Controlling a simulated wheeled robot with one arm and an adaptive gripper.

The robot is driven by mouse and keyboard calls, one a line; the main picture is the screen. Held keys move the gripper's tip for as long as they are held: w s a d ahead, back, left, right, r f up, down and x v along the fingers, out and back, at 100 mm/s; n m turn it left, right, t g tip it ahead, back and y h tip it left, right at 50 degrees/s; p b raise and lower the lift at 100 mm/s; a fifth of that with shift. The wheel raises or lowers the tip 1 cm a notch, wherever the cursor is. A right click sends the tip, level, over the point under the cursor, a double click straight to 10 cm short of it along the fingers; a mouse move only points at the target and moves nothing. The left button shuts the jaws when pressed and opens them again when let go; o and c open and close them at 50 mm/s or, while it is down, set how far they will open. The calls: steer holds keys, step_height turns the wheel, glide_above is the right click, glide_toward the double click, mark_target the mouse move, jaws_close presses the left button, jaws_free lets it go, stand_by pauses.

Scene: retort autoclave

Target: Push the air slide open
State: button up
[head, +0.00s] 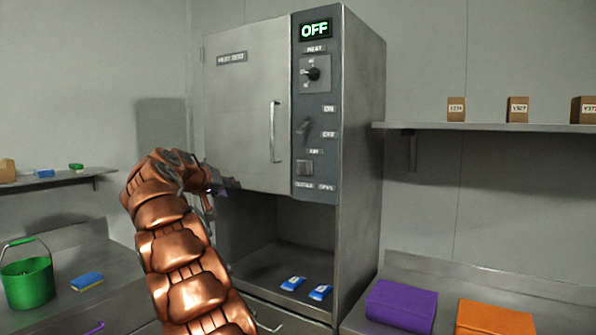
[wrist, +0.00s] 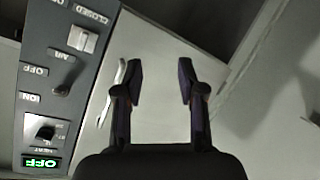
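The air slide (head: 304,168) is a small pale block on the dark control panel (head: 300,105) of a grey steel cabinet. It sits at the left, above the CLOSED label, with OPEN to the right. The wrist view shows it upside down (wrist: 83,40) near the top left. My gripper (wrist: 160,80) is open and empty, its fingertips apart in front of the closed door (wrist: 150,60). In the head view my gripper (head: 210,192) is by the door's lower left corner, left of the slide and apart from it; my arm partly hides it.
The panel also has a green OFF display (head: 316,30), a heat knob (head: 313,74) and a lever (head: 304,126). The door handle (head: 274,132) stands out between gripper and panel. Below is an open bay with blue packs (head: 293,283). A wall shelf (head: 480,127) juts out at right.

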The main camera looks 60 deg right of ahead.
steer(key=d+r+m+h, duration=0.3)
steer(key=d, duration=0.5)
steer(key=m+g+h, duration=0.2)
steer(key=m, duration=0.3)
glide_toward(298, 168)
steer(key=d, duration=0.3)
steer(key=d+p, duration=0.1)
steer(key=d, duration=0.1)
steer(key=d+p, duration=0.1)
steer(key=d, duration=0.1)
steer(key=d+r, duration=0.1)
steer(key=d, duration=0.1)
steer(key=shift+w+p, duration=0.1)
steer(key=shift+p, duration=0.3)
steer(key=shift+d+f, duration=0.2)
steer(key=shift+d, duration=0.3)
jaws_close()
